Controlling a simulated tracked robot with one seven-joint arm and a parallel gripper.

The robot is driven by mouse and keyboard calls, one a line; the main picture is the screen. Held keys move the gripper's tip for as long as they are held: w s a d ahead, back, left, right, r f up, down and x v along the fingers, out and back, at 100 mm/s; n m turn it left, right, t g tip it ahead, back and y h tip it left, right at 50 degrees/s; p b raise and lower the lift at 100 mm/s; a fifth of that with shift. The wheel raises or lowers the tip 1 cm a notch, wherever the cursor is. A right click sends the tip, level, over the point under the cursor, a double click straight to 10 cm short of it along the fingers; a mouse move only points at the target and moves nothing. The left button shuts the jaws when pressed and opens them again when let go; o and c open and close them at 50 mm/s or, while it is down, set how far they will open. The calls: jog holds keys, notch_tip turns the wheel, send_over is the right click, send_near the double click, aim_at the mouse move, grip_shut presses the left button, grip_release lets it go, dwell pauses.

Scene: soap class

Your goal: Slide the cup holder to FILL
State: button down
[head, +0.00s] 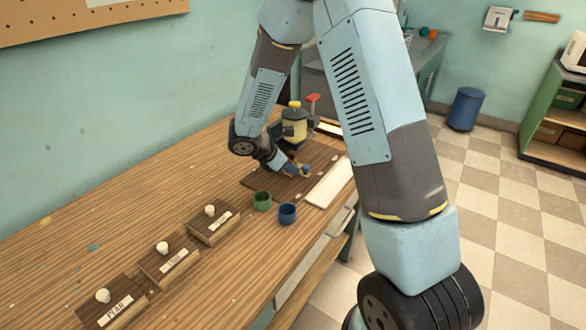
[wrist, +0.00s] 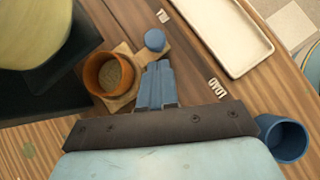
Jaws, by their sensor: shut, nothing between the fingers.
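The wooden cup holder (wrist: 128,97) shows in the wrist view with a blue round knob (wrist: 155,40) at one end. An orange cup (wrist: 101,84) with brown contents stands on it. My gripper (wrist: 161,66) is shut and empty. Its fingertips are close beside the knob, on the side towards the LOAD label (wrist: 217,88); I cannot tell whether they touch it. A second small label (wrist: 163,16), too small to read surely, lies just beyond the knob. In the head view my gripper (head: 299,171) is low over the dark board (head: 262,180), and the holder is mostly hidden.
A dispenser (head: 294,124) with a yellow body and red handle stands behind the holder. A white tray (head: 329,185) lies to the right. A green cup (head: 262,200) and a blue cup (head: 287,212) stand in front. Several labelled wooden blocks (head: 165,258) stand at the left.

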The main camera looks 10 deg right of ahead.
jog(key=a, duration=0.3)
jog(key=shift+s+r, duration=0.1)
jog(key=shift+s, duration=0.25)
jog(key=v, duration=0.9)
jog(key=shift+a+r, duration=0.2)
jog(key=shift+a, duration=0.05)
jog(key=c, duration=1.7)
grip_release()
jog(key=shift+s+r, duration=0.1)
jog(key=shift+r, duration=0.05)
jog(key=shift+o, duration=0.5)
jog(key=shift+s+d, duration=0.1)
jog(key=o, duration=0.7)
jog(key=s+d+m+g+y, duration=0.1)
jog(key=d+m, duration=0.1)
jog(key=s+d+m+g+y, duration=0.1)
jog(key=d+m+y, duration=0.1)
jog(key=s+d+m+g+y, duration=0.1)
jog(key=d+m+y, duration=0.1)
jog(key=shift+s+d, duration=0.15)
jog(key=shift+d, duration=0.05)
jog(key=m+t+y, duration=0.5)
jog(key=m, duration=0.6)
send_near(307, 167)
jog(key=shift+x, duration=4.3)
